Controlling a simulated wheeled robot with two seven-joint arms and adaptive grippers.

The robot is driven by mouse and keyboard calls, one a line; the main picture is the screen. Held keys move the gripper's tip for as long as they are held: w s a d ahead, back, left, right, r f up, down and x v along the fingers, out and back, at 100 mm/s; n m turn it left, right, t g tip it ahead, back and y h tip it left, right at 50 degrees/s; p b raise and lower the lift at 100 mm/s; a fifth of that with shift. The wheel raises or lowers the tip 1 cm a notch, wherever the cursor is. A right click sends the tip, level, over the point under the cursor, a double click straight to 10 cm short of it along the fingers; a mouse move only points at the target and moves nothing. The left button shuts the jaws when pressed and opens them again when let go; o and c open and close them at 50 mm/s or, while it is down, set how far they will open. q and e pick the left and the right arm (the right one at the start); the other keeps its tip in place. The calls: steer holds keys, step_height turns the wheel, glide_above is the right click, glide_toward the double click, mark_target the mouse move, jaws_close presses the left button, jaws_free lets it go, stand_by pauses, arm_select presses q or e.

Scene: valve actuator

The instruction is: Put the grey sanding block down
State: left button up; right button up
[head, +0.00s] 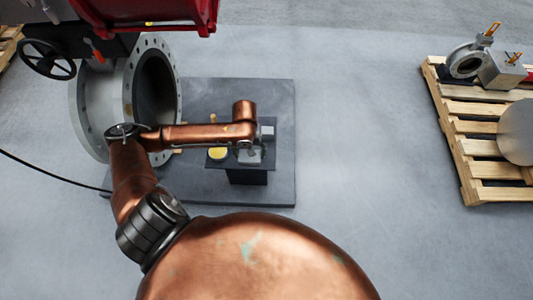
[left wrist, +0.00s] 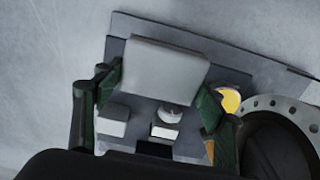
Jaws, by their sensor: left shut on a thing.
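The grey sanding block (left wrist: 165,70) is a pale grey slab in the left wrist view. My left gripper (left wrist: 160,92), with dark green fingers, is shut on it, one finger at each end. Behind the block is a dark stand top (left wrist: 228,75) with small items on it. I cannot tell the gap between block and stand. In the head view my left arm reaches over this dark stand (head: 248,177); the fingers are not clear there. My right gripper is not in view.
The stand top carries a yellow disc (left wrist: 229,100), a pale small block (left wrist: 112,121) and a white rounded item (left wrist: 169,114). A large flanged pipe (head: 130,95) stands left of the stand. A pallet (head: 470,160) with valve parts lies at the right.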

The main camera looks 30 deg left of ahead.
arm_select(q)
steer(key=w+f+b, duration=0.1)
steer(key=w+f, duration=0.1)
steer(key=w+d+f+b, duration=0.1)
steer(key=w+f, duration=0.1)
steer(key=w, duration=0.1)
steer(key=w+f+b, duration=0.1)
steer(key=w+f, duration=0.1)
steer(key=shift+w+d+f, duration=0.15)
steer(key=shift+f, duration=0.05)
steer(key=shift+w+d+f+b, duration=0.1)
steer(key=shift+w+f+b, duration=0.4)
steer(key=shift+w+b, duration=0.05)
step_height(320, 180, down, 4)
steer(key=shift+w+r+b, duration=0.15)
steer(key=shift+r+b, duration=0.05)
steer(key=shift+b, duration=0.85)
steer(key=shift+r, duration=0.15)
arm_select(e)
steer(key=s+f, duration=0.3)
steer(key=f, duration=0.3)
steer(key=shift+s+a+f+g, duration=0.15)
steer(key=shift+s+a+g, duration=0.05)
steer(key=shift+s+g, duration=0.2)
arm_select(q)
steer(key=o, duration=0.8)
steer(key=shift+o, duration=1.1)
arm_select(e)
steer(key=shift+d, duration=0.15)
